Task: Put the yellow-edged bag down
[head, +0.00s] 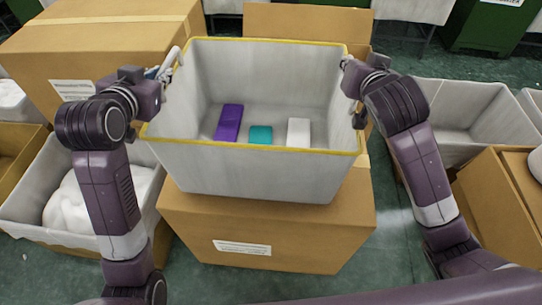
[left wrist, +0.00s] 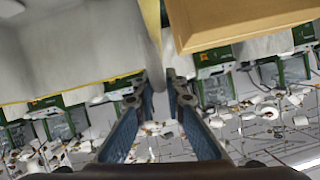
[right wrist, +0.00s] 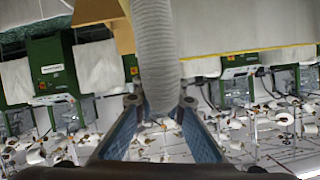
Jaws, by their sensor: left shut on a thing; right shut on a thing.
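The yellow-edged bag (head: 250,172) is a grey-white, open, box-shaped bag, upright in the middle of the head view. Inside lie a purple block (head: 229,122), a teal block (head: 261,134) and a white block (head: 298,131). My left gripper (head: 170,66) is shut on the bag's left rim; its fingers (left wrist: 160,88) close on the thin wall edge. My right gripper (head: 353,78) is shut on the right rim; in its wrist view a grey ribbed part of the bag (right wrist: 156,45) runs between the fingers. The bag is over a cardboard box (head: 290,238); I cannot tell whether they touch.
A large cardboard box (head: 105,45) stands at the back left, another (head: 310,20) behind the bag. A grey bin with white material (head: 30,215) is at the left. An empty grey bin (head: 475,105) and an open carton (head: 490,200) are at the right. Green floor shows between.

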